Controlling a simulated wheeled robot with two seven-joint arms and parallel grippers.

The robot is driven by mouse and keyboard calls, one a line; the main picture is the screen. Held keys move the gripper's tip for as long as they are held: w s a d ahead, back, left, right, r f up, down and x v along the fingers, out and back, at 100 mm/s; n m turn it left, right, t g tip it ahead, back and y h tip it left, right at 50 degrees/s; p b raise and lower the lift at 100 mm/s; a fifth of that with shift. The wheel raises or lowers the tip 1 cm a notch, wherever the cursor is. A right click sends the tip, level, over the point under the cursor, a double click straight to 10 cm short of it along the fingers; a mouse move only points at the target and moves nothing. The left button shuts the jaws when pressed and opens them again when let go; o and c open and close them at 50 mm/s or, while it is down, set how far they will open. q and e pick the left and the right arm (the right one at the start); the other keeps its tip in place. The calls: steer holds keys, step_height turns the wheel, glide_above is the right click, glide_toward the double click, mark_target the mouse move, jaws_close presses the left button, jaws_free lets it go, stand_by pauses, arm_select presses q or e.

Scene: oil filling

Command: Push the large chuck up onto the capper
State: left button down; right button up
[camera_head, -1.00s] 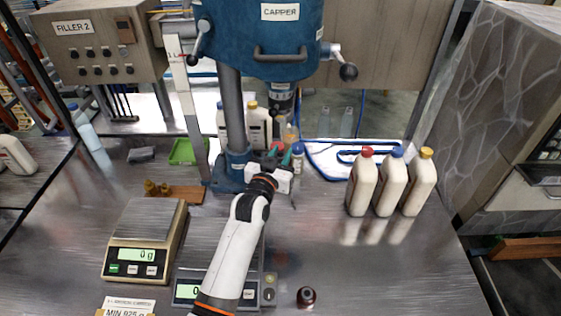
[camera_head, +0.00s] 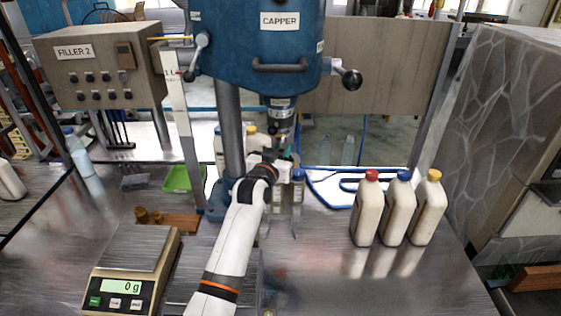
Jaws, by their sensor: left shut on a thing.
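The blue capper (camera_head: 257,40) stands at the back centre. Its spindle (camera_head: 281,118) hangs down below the blue head. My left gripper (camera_head: 280,163) is raised just below the spindle, with teal at its fingertips. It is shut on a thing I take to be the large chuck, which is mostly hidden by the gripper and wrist. I cannot tell whether the chuck touches the spindle. My right gripper is not in view.
Three capped white bottles, red (camera_head: 367,210), blue (camera_head: 397,212) and yellow (camera_head: 427,211), stand at right. A scale (camera_head: 131,275) is at lower left. A green tray (camera_head: 181,178) and wooden block (camera_head: 180,223) lie left of the capper column (camera_head: 231,130). The right front table is clear.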

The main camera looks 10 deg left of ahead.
mark_target(281, 141)
arm_select(q)
steer(key=shift+w+r, duration=0.1)
steer(key=shift+r, duration=0.15)
stand_by(0.4)
steer(key=shift+r+p, duration=0.7)
steer(key=shift+p, duration=0.2)
steer(key=shift+r+p, duration=0.6)
steer(key=shift+p, duration=0.15)
stand_by(1.5)
steer(key=shift+f, duration=0.1)
steer(key=c, duration=1)
jaws_free()
steer(key=shift+c, duration=0.2)
steer(key=shift+s, duration=0.2)
